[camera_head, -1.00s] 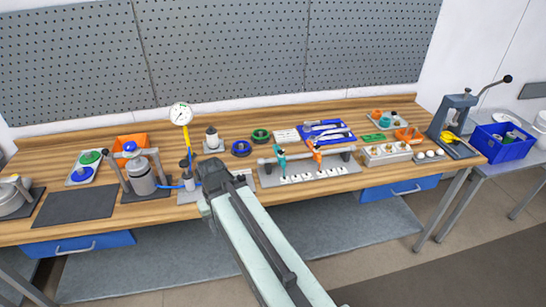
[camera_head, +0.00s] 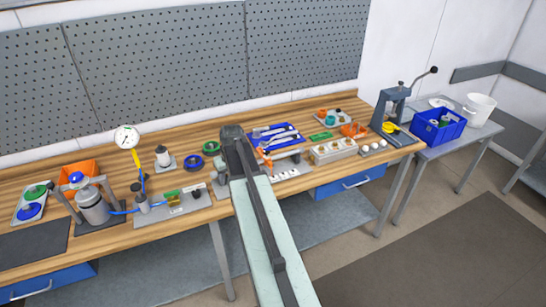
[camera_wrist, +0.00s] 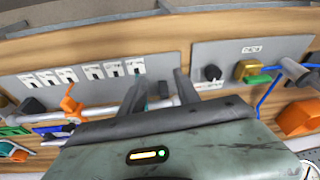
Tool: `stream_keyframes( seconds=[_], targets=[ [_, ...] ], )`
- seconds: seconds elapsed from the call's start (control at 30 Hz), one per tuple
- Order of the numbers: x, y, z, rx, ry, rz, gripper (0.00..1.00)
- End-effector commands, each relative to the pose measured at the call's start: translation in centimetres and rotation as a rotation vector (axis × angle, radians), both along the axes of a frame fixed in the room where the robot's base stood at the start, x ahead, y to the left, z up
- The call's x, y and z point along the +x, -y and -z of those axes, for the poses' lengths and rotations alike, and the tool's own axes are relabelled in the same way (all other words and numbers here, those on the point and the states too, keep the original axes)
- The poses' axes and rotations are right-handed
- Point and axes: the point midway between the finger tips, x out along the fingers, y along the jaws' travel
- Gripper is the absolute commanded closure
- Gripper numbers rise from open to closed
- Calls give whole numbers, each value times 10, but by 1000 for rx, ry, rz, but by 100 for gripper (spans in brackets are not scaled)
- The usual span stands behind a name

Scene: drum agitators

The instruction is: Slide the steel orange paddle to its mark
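An orange paddle (camera_head: 265,155) hangs on a steel rail just right of my arm in the head view. In the wrist view the orange paddle (camera_wrist: 70,105) is on the rail (camera_wrist: 95,113), left of my fingers. A grey base plate (camera_wrist: 84,54) bears several white labels with dark marks (camera_wrist: 67,75). In the head view my arm hides the fingers and the rail's left part.
A gauge stand (camera_head: 127,137) and a plate with a blue hose (camera_head: 185,205) stand to the left. A blue tray (camera_head: 275,137) lies behind the rail, and a pale block with knobs (camera_head: 333,151) is at its right. A lever press (camera_head: 390,110) stands farther right.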

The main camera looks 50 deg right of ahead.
Motion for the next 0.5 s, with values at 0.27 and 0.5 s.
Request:
stream_keyframes(
  seconds=[0.27,0.5],
  targets=[
    [-36,196,-29,-68,108,137,62],
    [-43,212,-28,-77,118,149,62]
  ],
)
